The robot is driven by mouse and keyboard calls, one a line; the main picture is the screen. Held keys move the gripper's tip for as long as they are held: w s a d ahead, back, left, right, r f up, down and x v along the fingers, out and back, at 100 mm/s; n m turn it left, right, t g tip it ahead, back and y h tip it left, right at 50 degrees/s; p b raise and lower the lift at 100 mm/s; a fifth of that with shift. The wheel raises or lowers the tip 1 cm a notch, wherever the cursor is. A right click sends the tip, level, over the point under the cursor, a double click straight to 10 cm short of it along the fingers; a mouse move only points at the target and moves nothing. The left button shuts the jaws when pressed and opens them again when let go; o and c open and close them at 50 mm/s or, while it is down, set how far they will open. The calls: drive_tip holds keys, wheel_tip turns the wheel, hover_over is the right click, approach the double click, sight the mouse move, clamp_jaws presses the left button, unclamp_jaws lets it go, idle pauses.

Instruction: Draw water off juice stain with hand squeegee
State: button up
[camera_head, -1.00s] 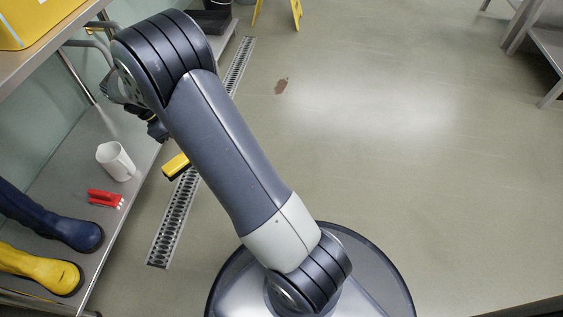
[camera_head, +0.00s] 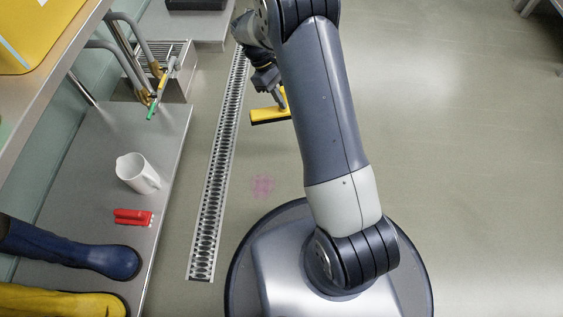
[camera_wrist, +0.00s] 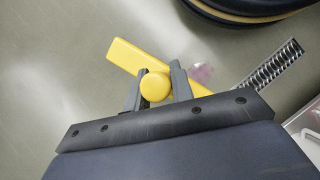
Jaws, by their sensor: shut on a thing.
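The hand squeegee (camera_head: 268,116) has a yellow head with a dark lower edge. My gripper (camera_head: 272,88) is shut on its handle and holds it by the floor drain. In the wrist view, the yellow squeegee head (camera_wrist: 128,57) and its round handle end show between my gripper's fingers (camera_wrist: 157,84). A faint pink juice stain (camera_head: 263,186) lies on the floor between the drain and my base, apart from the squeegee. The stain also shows in the wrist view (camera_wrist: 202,74), partly hidden. I cannot tell whether the squeegee touches the floor.
A slotted floor drain (camera_head: 213,190) runs along the left. A low steel shelf (camera_head: 95,175) holds a white jug (camera_head: 137,173), a red object (camera_head: 132,216), a blue boot (camera_head: 75,250) and a yellow boot (camera_head: 60,301).

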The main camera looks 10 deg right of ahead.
sight(277, 108)
drive_tip(key=f+m, duration=0.1)
drive_tip(key=f, duration=0.1)
drive_tip(key=a+f+m+g+y, duration=0.1)
drive_tip(key=f+m, duration=0.1)
drive_tip(key=f, duration=0.1)
drive_tip(key=s+f+m, duration=0.1)
drive_tip(key=f, duration=0.2)
drive_tip(key=shift+a+f+y+p, duration=0.1)
drive_tip(key=shift+a+y+p, duration=0.05)
drive_tip(key=shift+y+p, duration=0.25)
drive_tip(key=s+f+m+t+y, duration=0.1)
drive_tip(key=s+f+m+y, duration=0.2)
drive_tip(key=f+m, duration=0.6)
drive_tip(key=s+d+f+m+t+y+b, duration=0.1)
drive_tip(key=s+f+m+y, duration=0.3)
drive_tip(key=f+m, duration=0.6)
drive_tip(key=shift+s+f+t+y, duration=0.15)
drive_tip(key=shift+f+t+y, duration=0.5)
drive_tip(key=shift+f, duration=3.4)
drive_tip(key=shift+f+b, duration=0.9)
drive_tip(key=shift+b, duration=0.2)
